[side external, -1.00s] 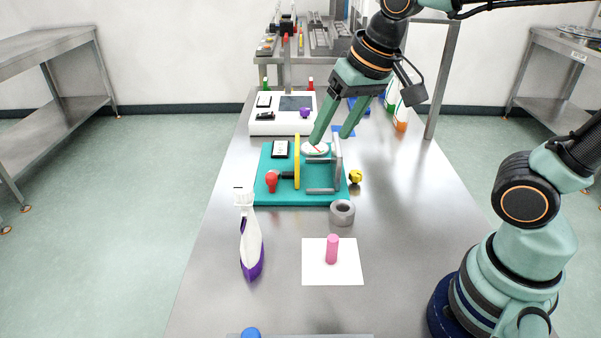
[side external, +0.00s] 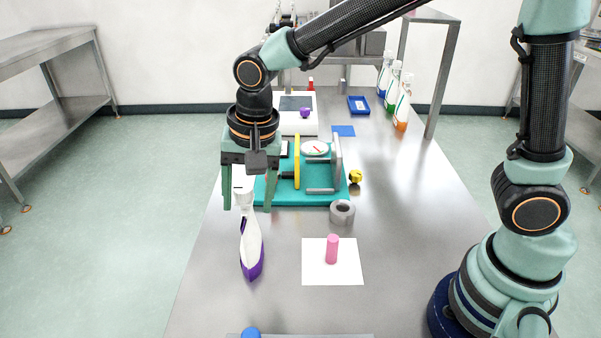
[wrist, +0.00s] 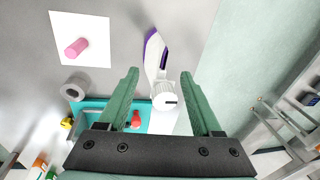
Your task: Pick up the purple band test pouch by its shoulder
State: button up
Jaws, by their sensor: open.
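The purple band test pouch (side external: 251,245) is white with a purple lower end and a white cap. It stands at the left front of the steel table in the side view. My gripper (side external: 248,206) is open, pointing down, with its two fingers on either side of the pouch's top in that view. In the wrist view, the pouch's cap (wrist: 165,101) shows between the open fingers of my gripper (wrist: 160,76). The purple part (wrist: 154,42) extends beyond the fingertips. I cannot tell whether either finger touches the pouch.
A teal fixture board (side external: 300,200) with a yellow plate, dial and red knob lies just behind and right. A grey ring (side external: 342,212) and a pink cylinder (side external: 332,249) on a white sheet (side external: 313,275) lie to the right. Several coloured pouches (side external: 402,105) stand at the back right.

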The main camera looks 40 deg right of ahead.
aim_at(247, 221)
jog(key=shift+w+a+f, duration=0.15)
jog(key=shift+a+f, duration=0.05)
jog(key=shift+f, duration=1.35)
jog(key=shift+w+a+f, duration=0.1)
jog(key=shift+a+f, duration=0.05)
jog(key=shift+f, duration=1.4)
grip_shut()
